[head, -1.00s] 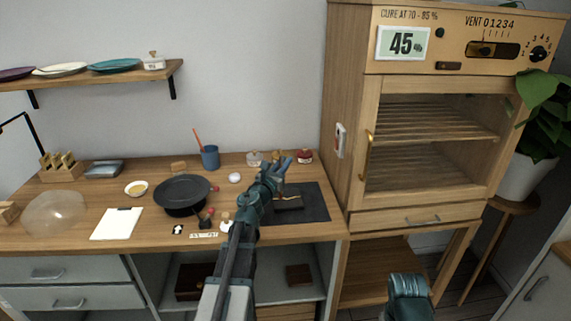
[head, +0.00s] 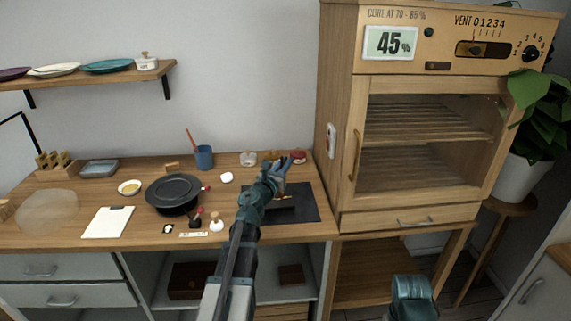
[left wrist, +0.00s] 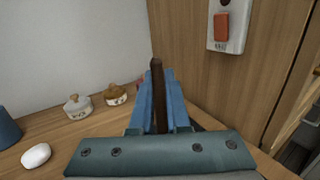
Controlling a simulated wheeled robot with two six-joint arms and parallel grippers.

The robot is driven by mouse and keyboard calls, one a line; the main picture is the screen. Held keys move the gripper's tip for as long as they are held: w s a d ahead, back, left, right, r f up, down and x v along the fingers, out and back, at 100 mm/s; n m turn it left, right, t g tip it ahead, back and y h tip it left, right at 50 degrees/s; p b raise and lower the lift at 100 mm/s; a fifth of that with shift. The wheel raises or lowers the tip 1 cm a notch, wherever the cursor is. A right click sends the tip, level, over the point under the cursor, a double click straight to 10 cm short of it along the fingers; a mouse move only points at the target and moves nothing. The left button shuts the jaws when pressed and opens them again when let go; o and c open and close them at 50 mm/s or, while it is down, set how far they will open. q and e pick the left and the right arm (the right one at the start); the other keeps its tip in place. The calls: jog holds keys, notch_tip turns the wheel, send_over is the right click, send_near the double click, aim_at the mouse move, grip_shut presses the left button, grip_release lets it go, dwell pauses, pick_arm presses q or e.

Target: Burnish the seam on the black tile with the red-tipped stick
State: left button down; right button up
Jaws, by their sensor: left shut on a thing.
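My left gripper (head: 273,172) is shut on a slim dark brown stick (left wrist: 157,98), seen between its blue fingers in the left wrist view. No red tip can be made out on the stick. The black tile (head: 285,203) lies on a dark mat (head: 307,213) at the right end of the bench. My gripper is above the far left part of the mat and partly covers the tile. The tile's gold seam is small and partly hidden in the head view. Whether the stick touches anything cannot be told.
A black round pan-like turntable (head: 173,194) stands mid-bench, with small red-topped items beside it. Lidded pots (head: 248,159) line the back near the gripper. A blue cup (head: 204,157) stands at the back. The wooden cabinet (head: 333,120) rises close on the right.

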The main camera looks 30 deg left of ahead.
pick_arm(q)
jog(key=shift+w+d, duration=1.7)
jog(key=shift+d, duration=0.15)
notch_tip(320, 180, up, 8)
jog(key=p, duration=0.7)
jog(key=shift+f, duration=0.15)
pick_arm(e)
notch_tip(320, 180, up, 8)
jog(key=shift+a+f, duration=0.25)
jog(key=shift+a, duration=0.05)
pick_arm(q)
jog(key=shift+s+a, duration=0.1)
